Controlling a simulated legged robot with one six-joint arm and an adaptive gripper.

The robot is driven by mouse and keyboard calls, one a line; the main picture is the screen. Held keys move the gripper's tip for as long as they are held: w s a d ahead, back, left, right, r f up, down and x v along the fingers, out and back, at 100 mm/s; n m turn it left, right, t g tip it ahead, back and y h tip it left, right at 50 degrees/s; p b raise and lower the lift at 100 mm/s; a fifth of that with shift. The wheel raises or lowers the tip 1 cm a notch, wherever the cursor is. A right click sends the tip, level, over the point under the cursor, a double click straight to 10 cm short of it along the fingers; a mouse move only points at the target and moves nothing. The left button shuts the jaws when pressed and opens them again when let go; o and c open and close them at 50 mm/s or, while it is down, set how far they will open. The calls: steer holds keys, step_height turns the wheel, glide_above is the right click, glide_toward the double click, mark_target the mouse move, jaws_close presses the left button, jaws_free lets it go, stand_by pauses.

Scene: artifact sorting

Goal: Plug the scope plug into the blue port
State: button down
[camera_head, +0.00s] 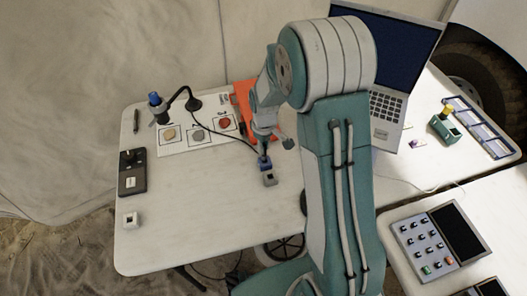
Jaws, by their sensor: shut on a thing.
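My gripper (264,149) points down over the middle of the white table and is shut on the scope plug, which is small, dark and mostly hidden by the fingers. A thin black cable (222,134) runs from the scope (180,98) to the gripper. A small blue block (265,163), which looks like the blue port, is directly under the fingertips. A grey block (270,180) with a dark opening is just in front of it. I cannot tell whether the plug is inside the blue port or just above it.
A white block (130,219) with a dark opening and a black device (132,171) stand at the left. A sheet with stone samples (197,134) lies behind, beside an orange mat (243,96). A laptop (386,105) is at the right. The table's front left is clear.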

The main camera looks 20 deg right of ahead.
mark_target(264, 155)
steer(key=f, duration=0.3)
steer(key=shift+d, duration=0.2)
steer(key=c, duration=0.6)
jaws_free()
steer(key=shift+a, duration=0.1)
steer(key=shift+c, duration=0.2)
